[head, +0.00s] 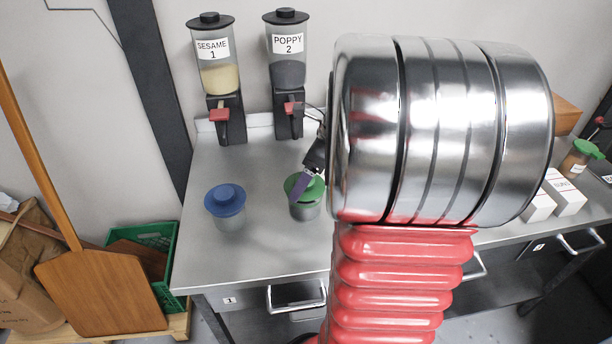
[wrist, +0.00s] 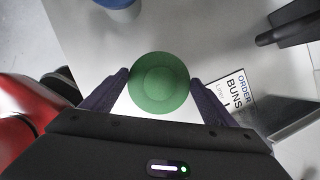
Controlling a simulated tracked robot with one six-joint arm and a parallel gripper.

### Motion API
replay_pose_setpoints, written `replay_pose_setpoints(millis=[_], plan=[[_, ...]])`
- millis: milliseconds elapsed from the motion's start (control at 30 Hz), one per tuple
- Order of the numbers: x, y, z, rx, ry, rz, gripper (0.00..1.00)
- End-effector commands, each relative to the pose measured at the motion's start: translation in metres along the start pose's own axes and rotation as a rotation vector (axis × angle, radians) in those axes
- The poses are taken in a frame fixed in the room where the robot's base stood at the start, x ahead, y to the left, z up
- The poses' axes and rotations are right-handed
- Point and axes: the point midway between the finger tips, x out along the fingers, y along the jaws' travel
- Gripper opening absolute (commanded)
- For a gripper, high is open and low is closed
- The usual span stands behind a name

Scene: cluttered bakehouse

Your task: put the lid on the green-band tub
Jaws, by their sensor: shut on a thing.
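My gripper (head: 301,186) is shut on the green lid (head: 314,190), with a finger at its near side. In the wrist view the round green lid (wrist: 160,82) with its raised knob sits between the two fingers (wrist: 160,80). The clear-grey tub (head: 305,211) is directly below the lid on the steel bench. The lid looks level and at the tub's mouth; I cannot tell whether it is seated or just above. The tub's band cannot be made out, and the wrist view hides the tub behind the lid.
A tub with a blue lid (head: 226,199) stands to the left on the bench (head: 262,240). Sesame (head: 215,65) and poppy (head: 287,60) dispensers are behind. An order card (wrist: 234,92) lies right of the lid. White boxes (head: 563,192) and a green-topped jar (head: 577,160) stand far right.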

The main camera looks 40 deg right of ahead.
Motion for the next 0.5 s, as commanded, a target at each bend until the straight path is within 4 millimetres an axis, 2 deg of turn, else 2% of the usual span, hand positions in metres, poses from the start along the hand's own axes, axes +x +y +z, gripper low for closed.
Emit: replay_pose_setpoints(millis=[500], plan=[[0.0086,-0.0001,-0.0036,0.0,0.0,0.0,0.59]])
